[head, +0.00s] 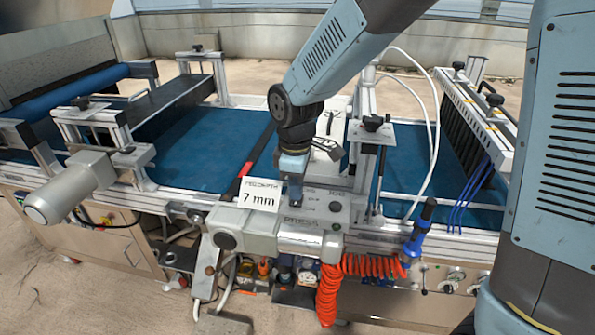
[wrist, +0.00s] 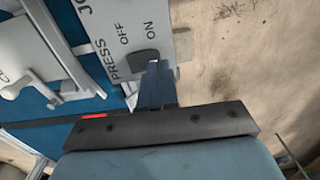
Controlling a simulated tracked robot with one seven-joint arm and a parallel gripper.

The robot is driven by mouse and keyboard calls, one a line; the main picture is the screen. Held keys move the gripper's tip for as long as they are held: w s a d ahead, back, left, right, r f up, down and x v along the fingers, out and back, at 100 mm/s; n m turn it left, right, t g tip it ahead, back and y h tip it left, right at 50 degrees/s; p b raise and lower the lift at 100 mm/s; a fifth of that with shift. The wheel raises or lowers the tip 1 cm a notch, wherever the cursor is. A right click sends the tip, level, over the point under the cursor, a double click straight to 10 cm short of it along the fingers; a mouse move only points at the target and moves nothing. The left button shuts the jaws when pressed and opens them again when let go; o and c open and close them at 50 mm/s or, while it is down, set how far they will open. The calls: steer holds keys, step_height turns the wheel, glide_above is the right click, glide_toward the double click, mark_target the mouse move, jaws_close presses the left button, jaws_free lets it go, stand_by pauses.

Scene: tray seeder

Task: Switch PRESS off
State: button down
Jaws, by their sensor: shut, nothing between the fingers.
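The PRESS switch (wrist: 138,61) is a dark rounded piece on a light grey panel (wrist: 113,37) in the wrist view, beside the printed words PRESS, OFF and ON. My gripper (wrist: 155,68) is shut and empty, with its fingertips at the switch's right part, on the ON side. They cover some of it. I cannot tell whether they touch it or which way it is set. In the head view my gripper (head: 294,200) points down at the grey control box (head: 262,222) marked PRESS, and the switch itself is hard to make out.
A "7 mm" card (head: 260,196) stands just left of my gripper. Blue conveyor belt (head: 200,150) runs behind the box. A coiled orange hose (head: 328,295) hangs below, and a blue-handled tool (head: 420,228) is to the right. White tubes (head: 437,120) arch at the back right.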

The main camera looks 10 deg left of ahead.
steer(key=shift+f, duration=1.3)
steer(key=shift+f, duration=0.15)
steer(key=shift+w, duration=0.1)
steer(key=shift+w+r, duration=0.4)
steer(key=shift+w, duration=0.15)
step_height(320, 180, up, 14)
steer(key=s, duration=0.3)
steer(key=shift+f, duration=0.2)
steer(key=shift+w, duration=0.1)
